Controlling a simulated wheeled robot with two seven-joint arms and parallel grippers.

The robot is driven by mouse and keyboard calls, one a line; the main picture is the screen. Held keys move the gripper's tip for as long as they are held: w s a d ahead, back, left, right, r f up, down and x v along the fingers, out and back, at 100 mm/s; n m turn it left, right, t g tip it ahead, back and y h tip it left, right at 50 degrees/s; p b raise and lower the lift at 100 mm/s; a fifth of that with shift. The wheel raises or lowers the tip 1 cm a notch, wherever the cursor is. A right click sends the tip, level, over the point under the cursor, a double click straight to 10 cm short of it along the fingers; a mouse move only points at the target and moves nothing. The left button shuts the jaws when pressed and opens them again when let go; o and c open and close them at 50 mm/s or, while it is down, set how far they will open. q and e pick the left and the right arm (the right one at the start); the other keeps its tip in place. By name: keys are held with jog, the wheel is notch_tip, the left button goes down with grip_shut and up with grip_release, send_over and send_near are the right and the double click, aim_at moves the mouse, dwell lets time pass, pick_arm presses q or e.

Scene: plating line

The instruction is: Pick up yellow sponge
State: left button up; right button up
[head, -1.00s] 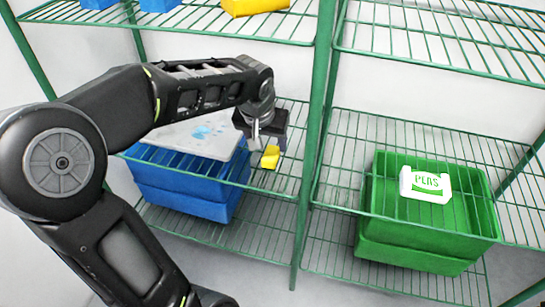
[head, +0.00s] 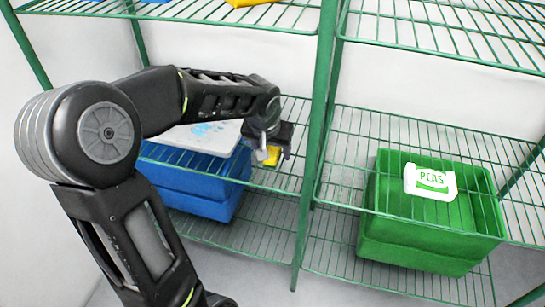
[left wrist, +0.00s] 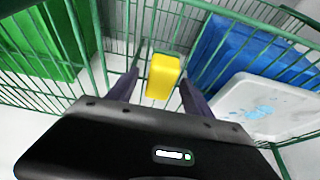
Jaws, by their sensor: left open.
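The yellow sponge (head: 273,155) sits on the green wire shelf, to the right of the white board in the head view. My left gripper (head: 277,152) is at the sponge and partly covers it there. In the left wrist view the sponge (left wrist: 163,76) shows as a yellow block between the two dark fingers of my left gripper (left wrist: 158,88). The fingers are open, with a gap visible on each side of the sponge. My right gripper is not in view.
A white board (head: 205,135) with blue marks lies left of my gripper, above blue crates (head: 190,183). A green upright post (head: 318,110) stands just right of the gripper. Green crates (head: 420,240) and a white PEAS box (head: 430,182) are farther right.

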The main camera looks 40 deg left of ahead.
pick_arm(q)
jog(key=shift+f, duration=0.1)
jog(key=shift+c, duration=0.3)
grip_shut()
dwell(0.7)
